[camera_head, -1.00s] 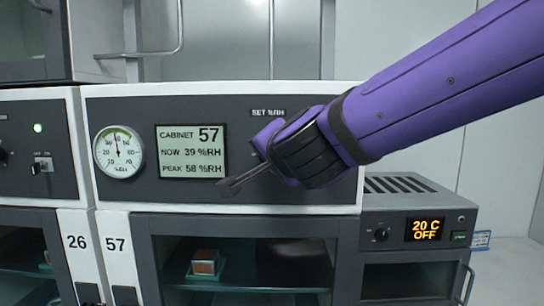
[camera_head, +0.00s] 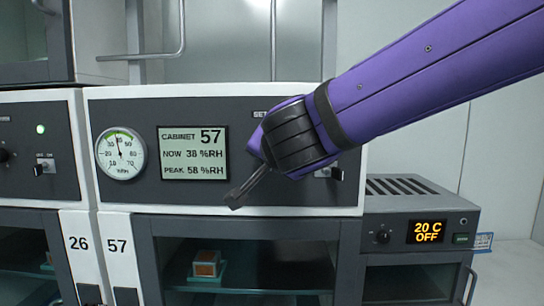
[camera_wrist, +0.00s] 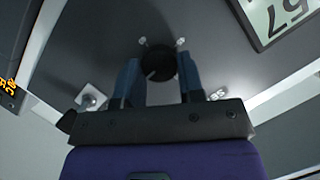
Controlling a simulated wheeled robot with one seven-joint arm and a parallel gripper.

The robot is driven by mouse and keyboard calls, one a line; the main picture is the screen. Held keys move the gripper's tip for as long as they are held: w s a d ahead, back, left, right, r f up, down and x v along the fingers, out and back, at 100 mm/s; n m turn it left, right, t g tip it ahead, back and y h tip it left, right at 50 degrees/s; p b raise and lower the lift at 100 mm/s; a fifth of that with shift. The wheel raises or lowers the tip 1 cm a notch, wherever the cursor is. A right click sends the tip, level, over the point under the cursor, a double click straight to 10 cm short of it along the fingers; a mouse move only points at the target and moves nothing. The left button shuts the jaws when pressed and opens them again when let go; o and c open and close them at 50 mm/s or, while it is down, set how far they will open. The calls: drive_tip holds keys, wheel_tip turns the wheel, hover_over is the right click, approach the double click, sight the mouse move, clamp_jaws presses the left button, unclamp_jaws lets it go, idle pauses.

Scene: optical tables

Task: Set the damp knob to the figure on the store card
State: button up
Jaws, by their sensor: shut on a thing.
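In the wrist view, a dark round knob (camera_wrist: 157,66) with a pale pointer line sits on the grey panel. My gripper (camera_wrist: 159,73) has its two blue fingers on either side of the knob and is shut on it. In the head view my wrist hides the knob and fingertips, and partly covers the "SET" label (camera_head: 260,114). The cabinet display (camera_head: 193,153) reads cabinet 57, now 38 %RH, peak 58 %RH. A round dial gauge (camera_head: 121,154) is left of it. I cannot make out a figure on any store card.
A toggle switch (camera_head: 336,174) sits on the panel right of my wrist. A smaller unit (camera_head: 420,237) showing 20 C OFF stands at the right. A small blue-and-white label (camera_head: 483,242) beside it is unreadable. Cabinet 26's panel (camera_head: 40,150) is at the left.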

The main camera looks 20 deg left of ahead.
drive_tip(key=o, duration=0.9)
drive_tip(key=v, duration=1)
drive_tip(key=shift+s+d, duration=0.15)
drive_tip(key=shift+s, duration=0.25)
